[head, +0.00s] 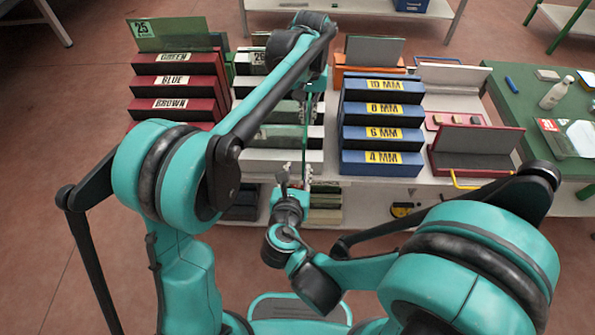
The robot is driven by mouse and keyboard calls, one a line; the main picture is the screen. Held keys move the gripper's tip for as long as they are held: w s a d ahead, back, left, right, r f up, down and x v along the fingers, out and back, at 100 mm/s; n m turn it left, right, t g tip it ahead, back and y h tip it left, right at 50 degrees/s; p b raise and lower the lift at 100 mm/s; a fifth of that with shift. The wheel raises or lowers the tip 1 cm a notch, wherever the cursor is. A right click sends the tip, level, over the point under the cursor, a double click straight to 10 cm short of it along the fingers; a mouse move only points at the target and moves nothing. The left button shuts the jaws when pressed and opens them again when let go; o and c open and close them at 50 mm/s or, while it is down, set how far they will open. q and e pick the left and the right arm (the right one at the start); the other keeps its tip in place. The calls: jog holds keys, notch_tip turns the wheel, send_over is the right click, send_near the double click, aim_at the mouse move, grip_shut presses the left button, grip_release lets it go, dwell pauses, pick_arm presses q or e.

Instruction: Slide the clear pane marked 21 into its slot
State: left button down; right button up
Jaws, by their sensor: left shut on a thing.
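My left gripper (311,88) points down over the white-fronted rack (262,160) in the middle of the bench. It is shut on a thin pane (305,135), seen almost edge-on as a narrow green line hanging in front of the rack. The pane's mark cannot be read from here. My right gripper (295,177) is lower, in front of the bench's near edge, close to the pane's lower end. Its fingers look apart; whether they touch the pane I cannot tell. The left arm hides much of the white rack's slots and labels.
A red rack (176,85) labelled green, blue and brown stands left, with a green pane (172,35) marked 25 upright at its back. A blue rack (382,135) with millimetre labels stands right. Further right are a red stand (470,165) and a green table (510,95) with a bottle (555,93).

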jog(key=x, duration=1.1)
jog(key=shift+w, duration=0.35)
jog(key=shift+f, duration=0.15)
grip_shut()
pick_arm(q)
jog(key=c, duration=1.6)
grip_release()
jog(key=shift+r, duration=0.1)
